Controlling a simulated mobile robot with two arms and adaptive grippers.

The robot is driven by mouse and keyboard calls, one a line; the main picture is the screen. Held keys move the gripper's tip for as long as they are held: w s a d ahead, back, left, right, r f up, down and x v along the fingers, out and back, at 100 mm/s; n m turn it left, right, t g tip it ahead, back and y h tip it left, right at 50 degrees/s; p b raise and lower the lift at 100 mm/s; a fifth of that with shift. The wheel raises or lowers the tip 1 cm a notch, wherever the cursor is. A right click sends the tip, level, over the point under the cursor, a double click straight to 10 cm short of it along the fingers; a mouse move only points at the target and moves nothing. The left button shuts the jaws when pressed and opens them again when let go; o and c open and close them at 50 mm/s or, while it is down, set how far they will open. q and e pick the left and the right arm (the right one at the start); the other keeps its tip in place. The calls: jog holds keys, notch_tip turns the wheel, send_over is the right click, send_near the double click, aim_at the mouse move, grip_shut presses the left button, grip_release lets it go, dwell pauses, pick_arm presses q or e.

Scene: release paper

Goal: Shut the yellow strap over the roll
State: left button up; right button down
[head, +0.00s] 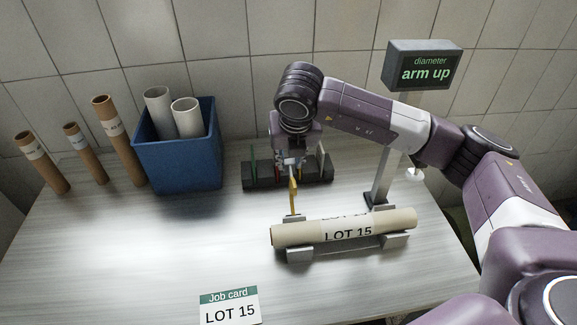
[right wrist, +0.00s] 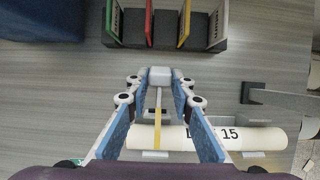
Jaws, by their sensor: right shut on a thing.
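The brown roll (head: 300,234) with a LOT 15 label lies across two grey cradle blocks (head: 300,254) on the table. The narrow yellow strap (head: 293,196) stands up behind the left part of the roll and is not over it. My right gripper (head: 290,161) is above and behind the roll, shut on the strap's upper end. In the right wrist view, the fingertips (right wrist: 160,84) close around a pale block at the strap's end, and the strap (right wrist: 158,130) runs down toward the roll (right wrist: 260,137). My left gripper is out of view.
A dark rack (head: 262,182) with coloured dividers stands behind the strap. A post with an "arm up" sign (head: 424,68) is behind the roll. A blue bin (head: 178,163) and several brown tubes are at left.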

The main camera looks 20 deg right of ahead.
jog(key=shift+s+a+r+t+h+b, duration=0.15)
jog(key=shift+s+t+b, duration=0.4)
jog(key=shift+b, duration=0.6)
jog(key=shift+s+a+r+t+h+b, duration=0.15)
jog(key=shift+s+t+b, duration=0.35)
jog(key=shift+b, duration=0.6)
jog(key=shift+s+a+r+t+b, duration=0.1)
jog(key=shift+s+r+t+b, duration=0.25)
jog(key=shift+s+b, duration=0.35)
jog(key=shift+w, duration=0.15)
